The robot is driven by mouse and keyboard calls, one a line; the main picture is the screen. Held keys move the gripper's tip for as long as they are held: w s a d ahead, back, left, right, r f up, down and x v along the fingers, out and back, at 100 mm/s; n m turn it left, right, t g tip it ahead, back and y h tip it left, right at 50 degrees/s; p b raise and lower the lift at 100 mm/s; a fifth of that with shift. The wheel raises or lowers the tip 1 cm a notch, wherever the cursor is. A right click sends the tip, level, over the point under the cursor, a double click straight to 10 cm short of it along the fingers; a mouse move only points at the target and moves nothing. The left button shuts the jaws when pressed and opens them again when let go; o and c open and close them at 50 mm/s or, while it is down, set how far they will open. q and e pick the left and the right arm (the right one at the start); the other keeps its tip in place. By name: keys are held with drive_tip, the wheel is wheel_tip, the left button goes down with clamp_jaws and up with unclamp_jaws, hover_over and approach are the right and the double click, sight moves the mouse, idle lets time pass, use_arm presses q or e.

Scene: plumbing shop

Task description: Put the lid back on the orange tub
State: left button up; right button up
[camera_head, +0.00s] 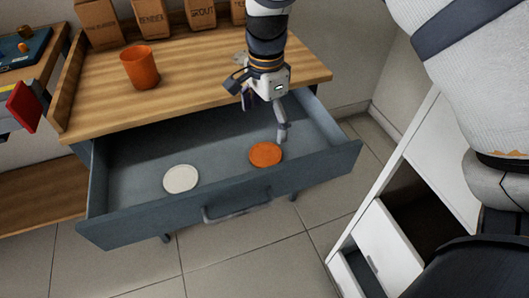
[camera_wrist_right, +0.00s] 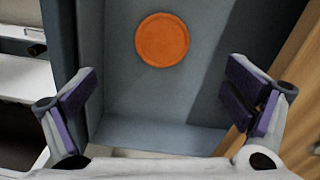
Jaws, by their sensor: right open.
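The orange tub (camera_head: 140,67) stands upright and without a lid on the wooden worktop (camera_head: 205,70). An orange round lid (camera_head: 266,154) lies flat in the open grey-blue drawer (camera_head: 225,143), in its right half. It also shows in the right wrist view (camera_wrist_right: 162,40), ahead of the fingers. A white round lid (camera_head: 181,179) lies flat in the drawer's left half. My right gripper (camera_head: 266,117) is open and empty, over the drawer just behind and above the orange lid, apart from it. My left gripper is not in view.
Several brown boxes (camera_head: 151,18) stand along the back of the worktop. A red flat piece (camera_head: 24,106) is at the left edge. A white cabinet (camera_head: 394,150) with an open drawer stands at right.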

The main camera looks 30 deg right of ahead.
hover_over(266, 153)
drive_tip(key=f, duration=0.5)
drive_tip(key=shift+s+a+f, duration=0.1)
drive_tip(key=shift+s+a, duration=0.1)
drive_tip(key=shift+w+d+f+b, duration=0.1)
drive_tip(key=shift+f+b, duration=0.15)
drive_tip(key=shift+f, duration=1.05)
drive_tip(key=shift+w+f+b, duration=0.1)
drive_tip(key=shift+f+b, duration=0.1)
drive_tip(key=shift+f, duration=1.1)
drive_tip(key=shift+f, duration=0.25)
drive_tip(key=shift+c, duration=0.6)
drive_tip(key=c, duration=0.7)
